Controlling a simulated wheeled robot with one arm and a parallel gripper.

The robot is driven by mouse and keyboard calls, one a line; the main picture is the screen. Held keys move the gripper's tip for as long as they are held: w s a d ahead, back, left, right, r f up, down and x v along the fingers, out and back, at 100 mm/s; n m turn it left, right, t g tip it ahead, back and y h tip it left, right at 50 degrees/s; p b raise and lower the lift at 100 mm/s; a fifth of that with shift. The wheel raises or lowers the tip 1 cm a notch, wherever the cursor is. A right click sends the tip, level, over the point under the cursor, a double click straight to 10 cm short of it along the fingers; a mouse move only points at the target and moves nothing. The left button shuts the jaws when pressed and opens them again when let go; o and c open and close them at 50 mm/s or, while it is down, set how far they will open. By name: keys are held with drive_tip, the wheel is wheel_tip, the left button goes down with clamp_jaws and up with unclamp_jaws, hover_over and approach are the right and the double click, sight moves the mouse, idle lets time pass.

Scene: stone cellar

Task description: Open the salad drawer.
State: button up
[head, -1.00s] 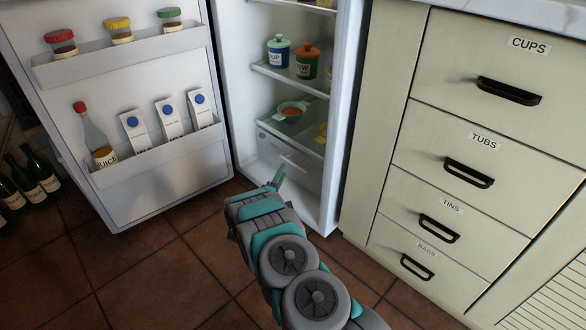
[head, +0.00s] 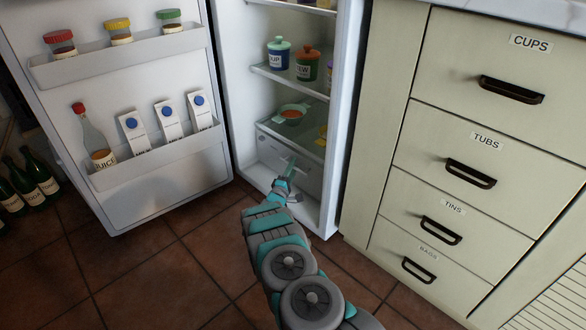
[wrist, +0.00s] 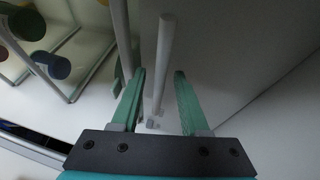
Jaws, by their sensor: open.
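A pale handle bar (wrist: 164,60) runs lengthwise in the wrist view, appearing between my two teal fingers. My gripper (head: 289,168) is in front of the drawer's lower front in the head view and covers part of it. My gripper (wrist: 160,90) is open, with a finger on each side of the bar in the picture. I cannot tell whether either finger touches the bar.
The fridge door (head: 150,190) stands wide open at left, with jars, cartons and a bottle on its racks. Cabinet drawers (head: 455,150) stand close at right. Tiled floor lies clear in front.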

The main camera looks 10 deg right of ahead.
drive_tip(key=shift+c, duration=0.2)
clamp_jaws()
idle(1.3)
